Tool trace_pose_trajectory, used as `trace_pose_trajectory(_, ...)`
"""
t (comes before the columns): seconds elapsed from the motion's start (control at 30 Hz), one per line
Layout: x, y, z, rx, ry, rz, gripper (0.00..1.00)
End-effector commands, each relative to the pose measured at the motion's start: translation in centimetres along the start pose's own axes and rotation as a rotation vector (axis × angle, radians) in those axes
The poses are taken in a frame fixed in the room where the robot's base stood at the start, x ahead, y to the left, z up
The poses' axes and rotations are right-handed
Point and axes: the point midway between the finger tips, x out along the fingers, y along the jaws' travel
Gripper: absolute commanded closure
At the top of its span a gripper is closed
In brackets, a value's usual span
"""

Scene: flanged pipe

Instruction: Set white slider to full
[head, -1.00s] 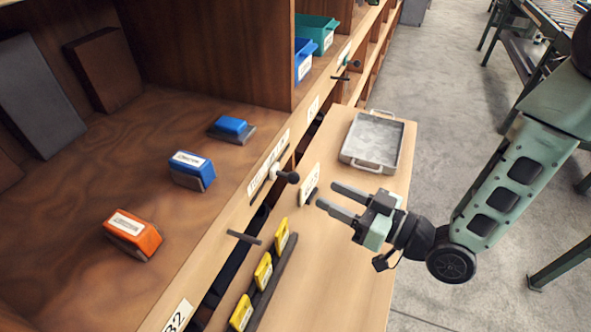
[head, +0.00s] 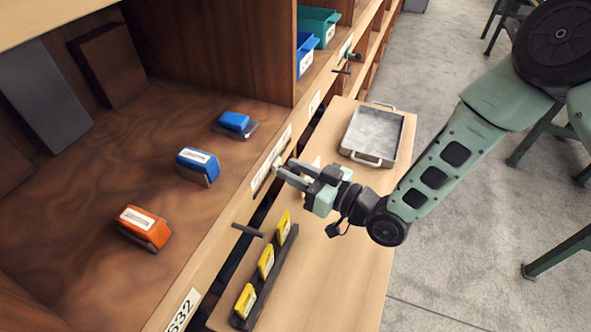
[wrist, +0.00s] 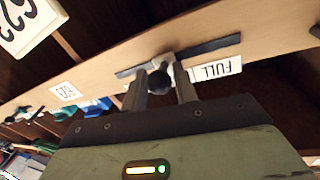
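The white slider (wrist: 156,63) sits on a dark track (wrist: 210,47) along the shelf's front edge in the wrist view. Its round black knob (wrist: 159,82) stands between the fingers of my gripper (wrist: 163,82), which are apart on either side of it with a small gap showing. A white label reading FULL (wrist: 216,71) appears upside down just right of the slider, below the track. In the head view my gripper (head: 287,173) reaches the shelf edge, its fingers apart, and largely hides the slider and knob.
The shelf holds an orange block (head: 145,229) and blue blocks (head: 198,166). Below the edge, a table carries a grey metal tray (head: 346,148) and a dark rack with yellow tags (head: 266,262). A dark T-handle (head: 248,231) sticks out left of my gripper.

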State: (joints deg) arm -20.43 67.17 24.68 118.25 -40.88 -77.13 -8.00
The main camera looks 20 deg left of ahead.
Motion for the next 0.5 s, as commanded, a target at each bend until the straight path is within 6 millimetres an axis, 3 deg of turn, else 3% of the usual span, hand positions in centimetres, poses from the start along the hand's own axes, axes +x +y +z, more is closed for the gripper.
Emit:
trace_pose_trajectory(0.03, 0.0, 0.0, 0.0, 0.000, 0.000, 0.000, 0.86)
trace_pose_trajectory(0.1, 0.0, 0.0, 0.0, 0.000, 0.000, 0.000, 1.00)
trace_pose_trajectory(0.27, -0.1, -0.6, 0.3, 0.002, 0.000, -0.001, 1.00)
trace_pose_trajectory(0.5, -1.0, -5.1, 1.4, 0.004, -0.001, -0.007, 1.00)
